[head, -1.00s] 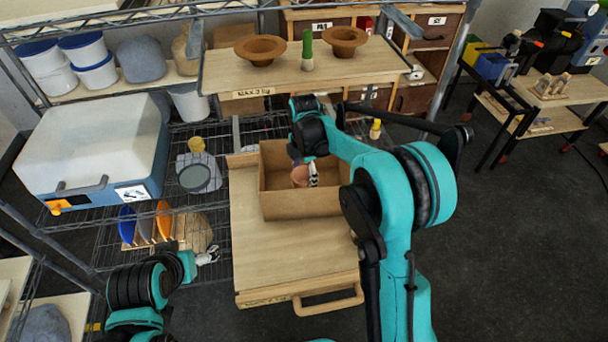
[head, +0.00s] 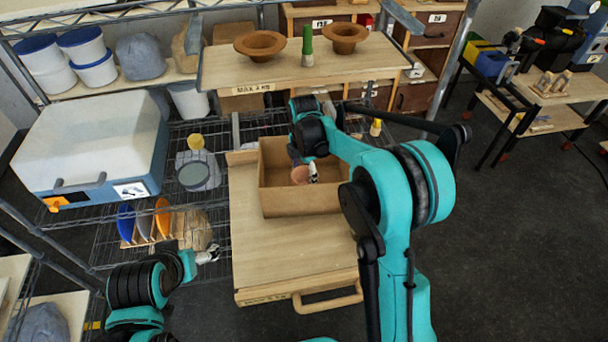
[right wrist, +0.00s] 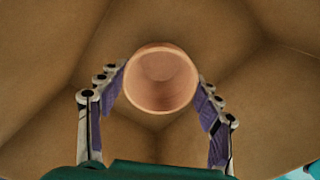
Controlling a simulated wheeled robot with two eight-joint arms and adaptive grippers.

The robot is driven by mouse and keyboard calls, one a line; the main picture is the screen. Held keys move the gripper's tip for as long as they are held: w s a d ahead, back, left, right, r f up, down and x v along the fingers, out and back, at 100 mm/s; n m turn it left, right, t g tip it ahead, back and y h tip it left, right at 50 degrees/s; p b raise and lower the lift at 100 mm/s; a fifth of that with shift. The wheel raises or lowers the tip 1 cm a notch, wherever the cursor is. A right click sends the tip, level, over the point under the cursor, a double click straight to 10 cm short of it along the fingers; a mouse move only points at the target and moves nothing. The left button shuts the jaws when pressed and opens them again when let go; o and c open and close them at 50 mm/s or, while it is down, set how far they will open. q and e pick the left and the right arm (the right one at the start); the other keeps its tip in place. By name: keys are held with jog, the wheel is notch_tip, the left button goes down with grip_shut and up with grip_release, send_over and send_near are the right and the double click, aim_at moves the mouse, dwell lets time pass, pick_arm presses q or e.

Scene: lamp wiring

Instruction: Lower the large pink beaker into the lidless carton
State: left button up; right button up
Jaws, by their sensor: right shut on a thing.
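The pink beaker (head: 299,174) is inside the walls of the open, lidless brown carton (head: 277,203). In the right wrist view the beaker (right wrist: 162,80) shows its round rim and hollow inside, with the carton's walls (right wrist: 45,60) all round. My right gripper (head: 306,169) reaches down into the carton and is shut on the beaker, with a purple-padded finger on each side. Whether the beaker's base touches the carton floor is hidden. My left gripper (head: 208,256) is left of the pull-out board, away from the carton; its fingers are too small to read.
The carton stands on a wooden pull-out board (head: 260,250) with a front handle. Above and behind it is a shelf (head: 290,73) with two brown bowls and a green-topped item. A wire rack with a blue-and-white case (head: 95,140) stands at the left.

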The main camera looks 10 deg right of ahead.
jog(key=shift+f, duration=0.2)
jog(key=o, duration=1.3)
jog(key=shift+o, duration=0.2)
notch_tip(320, 180, up, 12)
jog(key=s+d+r+m+t+b, duration=0.1)
jog(key=s+d+m+t, duration=0.1)
jog(key=s+m, duration=0.45)
jog(key=s+d+r+m+t, duration=0.1)
jog(key=s+m+t, duration=0.1)
jog(key=s+m, duration=0.4)
jog(key=s+d+f+m+t, duration=0.1)
jog(key=s+f+m, duration=0.2)
jog(key=s+m, duration=0.2)
jog(key=s+d+f+m+t, duration=0.1)
jog(key=s+f+m+t, duration=0.1)
jog(key=s, duration=0.5)
jog(key=f+m+b, duration=0.1)
jog(key=m, duration=0.1)
jog(key=shift+s+f+m, duration=0.15)
jog(key=shift+f+m, duration=0.1)
jog(key=shift+m, duration=0.1)
